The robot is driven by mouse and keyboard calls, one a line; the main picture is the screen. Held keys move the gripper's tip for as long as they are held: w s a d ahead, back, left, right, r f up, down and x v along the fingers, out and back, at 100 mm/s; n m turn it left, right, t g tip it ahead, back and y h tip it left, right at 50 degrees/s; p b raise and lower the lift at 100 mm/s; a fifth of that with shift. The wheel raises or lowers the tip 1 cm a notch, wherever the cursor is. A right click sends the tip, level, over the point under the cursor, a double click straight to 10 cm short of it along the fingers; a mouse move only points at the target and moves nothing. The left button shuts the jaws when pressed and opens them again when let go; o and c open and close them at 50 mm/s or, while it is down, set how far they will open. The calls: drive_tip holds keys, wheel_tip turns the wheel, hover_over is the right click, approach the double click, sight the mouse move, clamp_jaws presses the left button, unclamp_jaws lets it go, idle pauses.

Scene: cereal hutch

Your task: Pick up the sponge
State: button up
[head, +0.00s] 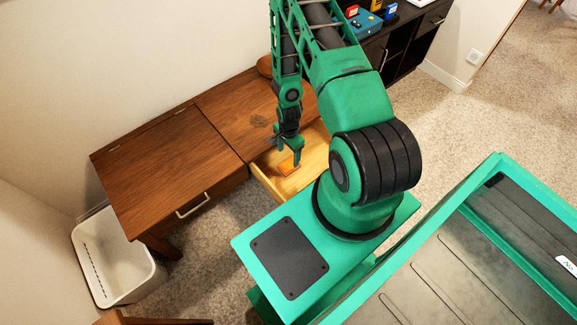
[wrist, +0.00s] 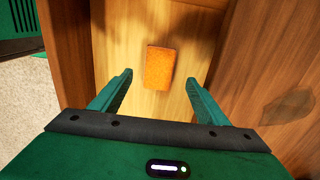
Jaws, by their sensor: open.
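The sponge (wrist: 160,67) is a small orange block lying flat on the pale wooden floor of an open drawer. In the head view the sponge (head: 288,166) shows partly, just below my gripper (head: 293,154). The drawer (head: 264,178) is pulled out from the wooden desk. In the wrist view my gripper (wrist: 157,90) is open, with one finger to each side and the sponge ahead, between and beyond the fingertips. Nothing is between the fingers. The fingers look apart from the sponge.
The desk top (head: 165,165) is to the left, with a closed drawer and metal handle (head: 193,206) below. A white bin (head: 108,262) stands at the lower left. A dark cabinet (head: 408,42) with small items is at the back.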

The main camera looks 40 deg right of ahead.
sight(289, 164)
drive_tip(key=shift+d+f, duration=0.15)
drive_tip(key=shift+f, duration=1.6)
drive_tip(key=shift+d+f, duration=0.1)
drive_tip(key=shift+f, duration=1.6)
drive_tip(key=shift+c, duration=0.6)
drive_tip(key=c, duration=1)
